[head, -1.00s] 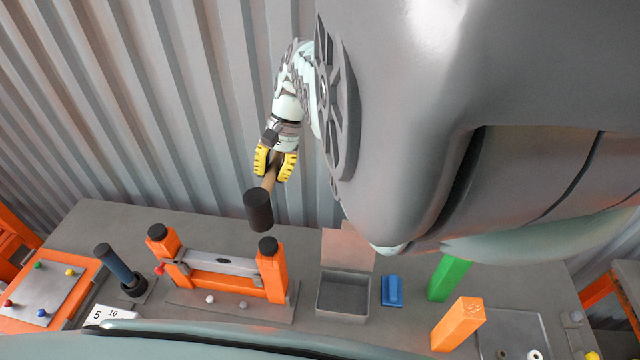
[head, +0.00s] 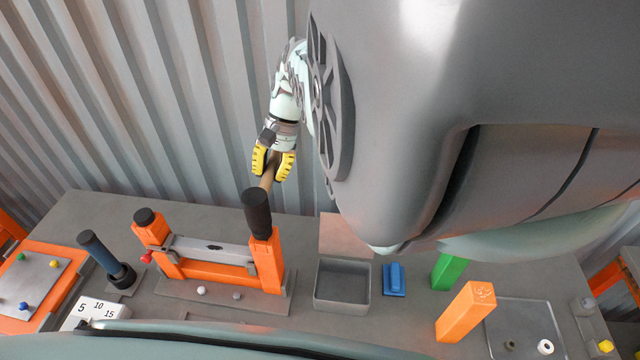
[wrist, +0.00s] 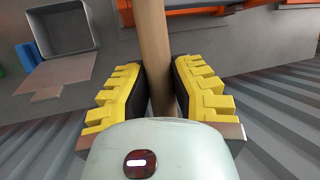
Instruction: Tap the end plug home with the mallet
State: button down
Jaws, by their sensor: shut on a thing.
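My gripper (head: 273,165) is shut on the wooden handle (head: 268,180) of the mallet, which also shows between the yellow fingers in the wrist view (wrist: 153,60). The black mallet head (head: 257,212) hangs below the gripper, over the top of the right orange post (head: 268,262). It hides that post's top and any plug there; I cannot tell whether they touch. A black end plug (head: 145,216) sits on the left orange post (head: 152,232). A grey clamp bar (head: 212,249) lies between the posts.
Right of the posts stand an open grey bin (head: 342,286), a blue brush-like block (head: 395,280), a green post (head: 450,270) and an orange block (head: 466,312). A dark-blue-handled tool (head: 100,252) stands at left. A corrugated wall (head: 140,100) rises behind the bench.

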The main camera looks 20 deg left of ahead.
jog(key=shift+w+d+f+b, duration=0.15)
jog(key=shift+f+b, duration=0.15)
jog(key=shift+f, duration=0.8)
notch_tip(320, 180, up, 4)
jog(key=p, duration=0.3)
jog(key=shift+p, duration=0.4)
jog(key=shift+f, duration=0.15)
notch_tip(320, 180, down, 4)
jog(key=b, duration=0.3)
jog(key=shift+b, duration=0.4)
